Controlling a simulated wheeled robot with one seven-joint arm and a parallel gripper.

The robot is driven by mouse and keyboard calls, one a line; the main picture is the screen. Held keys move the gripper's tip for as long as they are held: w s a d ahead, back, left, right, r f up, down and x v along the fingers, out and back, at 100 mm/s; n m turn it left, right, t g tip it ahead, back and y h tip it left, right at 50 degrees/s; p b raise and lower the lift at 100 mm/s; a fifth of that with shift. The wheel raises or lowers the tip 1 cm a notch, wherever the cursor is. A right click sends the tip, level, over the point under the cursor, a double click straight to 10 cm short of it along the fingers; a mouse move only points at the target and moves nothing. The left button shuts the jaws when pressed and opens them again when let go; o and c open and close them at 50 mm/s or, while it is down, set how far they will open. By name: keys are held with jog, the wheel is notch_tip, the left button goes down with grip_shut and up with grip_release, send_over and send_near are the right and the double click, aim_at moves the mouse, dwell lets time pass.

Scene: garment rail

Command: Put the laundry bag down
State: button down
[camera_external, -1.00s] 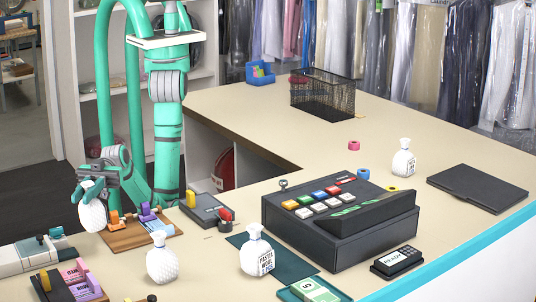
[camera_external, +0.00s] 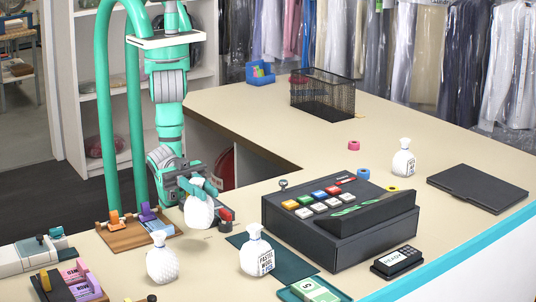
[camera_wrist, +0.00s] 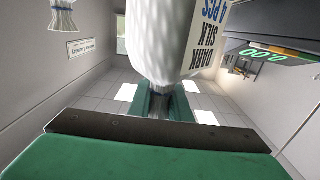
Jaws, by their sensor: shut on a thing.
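My gripper (camera_external: 203,187) is shut on the neck of a white laundry bag (camera_external: 199,213). The bag hangs upright below the fingers, over the front counter. I cannot tell whether its bottom touches the counter. In the wrist view the bag (camera_wrist: 160,40) fills the upper middle, with its printed side partly visible and its neck between the green fingers (camera_wrist: 160,103). Three similar white bags stand on the counter (camera_external: 330,110): one without visible print (camera_external: 162,262), one printed (camera_external: 257,254) on a teal mat, and one farther back (camera_external: 403,161).
A black cash register (camera_external: 335,225) stands right of the held bag. A wooden board with stampers (camera_external: 128,234) lies to the left. A wire basket (camera_external: 322,92) stands at the back.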

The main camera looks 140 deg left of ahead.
aim_at(207, 216)
jog(key=shift+f, duration=3.4)
jog(key=c, duration=1.6)
grip_release()
jog(key=shift+f, duration=0.1)
jog(key=shift+c, duration=0.2)
jog(key=shift+s, duration=0.1)
jog(key=shift+s, duration=0.35)
jog(key=shift+s+r, duration=0.25)
jog(key=shift+s, duration=0.3)
jog(key=shift+s+r, duration=0.2)
jog(key=shift+s, duration=0.35)
jog(key=shift+r, duration=3.15)
jog(key=shift+d, duration=0.15)
